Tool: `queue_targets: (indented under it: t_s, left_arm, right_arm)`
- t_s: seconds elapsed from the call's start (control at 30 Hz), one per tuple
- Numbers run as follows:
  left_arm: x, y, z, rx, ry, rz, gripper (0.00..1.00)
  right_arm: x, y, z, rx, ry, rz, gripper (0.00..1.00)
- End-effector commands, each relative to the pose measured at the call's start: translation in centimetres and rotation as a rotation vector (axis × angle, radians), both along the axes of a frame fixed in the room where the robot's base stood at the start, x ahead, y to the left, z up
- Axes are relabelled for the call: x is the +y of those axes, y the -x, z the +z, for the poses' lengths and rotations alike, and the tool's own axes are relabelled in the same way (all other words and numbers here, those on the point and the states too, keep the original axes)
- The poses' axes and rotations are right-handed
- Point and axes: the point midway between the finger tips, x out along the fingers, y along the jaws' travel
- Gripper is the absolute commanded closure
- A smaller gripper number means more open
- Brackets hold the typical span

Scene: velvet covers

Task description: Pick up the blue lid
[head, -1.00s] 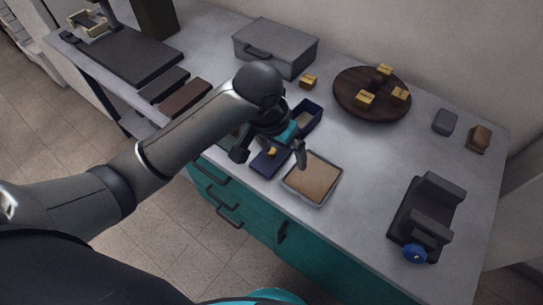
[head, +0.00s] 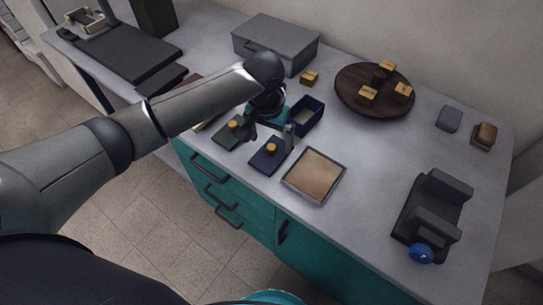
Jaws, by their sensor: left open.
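The blue lid (head: 262,163) is a flat dark blue square with a round yellow knob. It lies on the grey counter near its front edge, between a green lid and a shallow tray. My left gripper (head: 270,136) is open and empty, its fingers pointing down just behind and above the blue lid's knob. I cannot tell the exact height of the fingertips over the lid. My right gripper is not in view.
A green lid (head: 226,138) with a yellow knob lies left of the blue lid. A sand-coloured tray (head: 327,196) sits right of it. An open dark blue box (head: 317,115) stands behind. A round board (head: 352,103) with yellow blocks is farther back.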

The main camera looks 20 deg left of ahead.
Motion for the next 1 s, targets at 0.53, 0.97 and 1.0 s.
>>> queue_targets:
  t_s: [0.53, 0.97, 1.0]
  left_arm:
    - [0.0, -0.9, -5.6, -0.001, 0.000, -0.002, 0.00]
    - [0.0, -0.9, -5.5, -0.002, 0.001, -0.001, 0.24]
    - [0.0, -0.9, -5.5, -0.002, 0.001, -0.001, 0.28]
  right_arm:
    - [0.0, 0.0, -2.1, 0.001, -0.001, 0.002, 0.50]
    - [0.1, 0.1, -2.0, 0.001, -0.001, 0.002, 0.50]
    - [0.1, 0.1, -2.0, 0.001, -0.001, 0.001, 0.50]
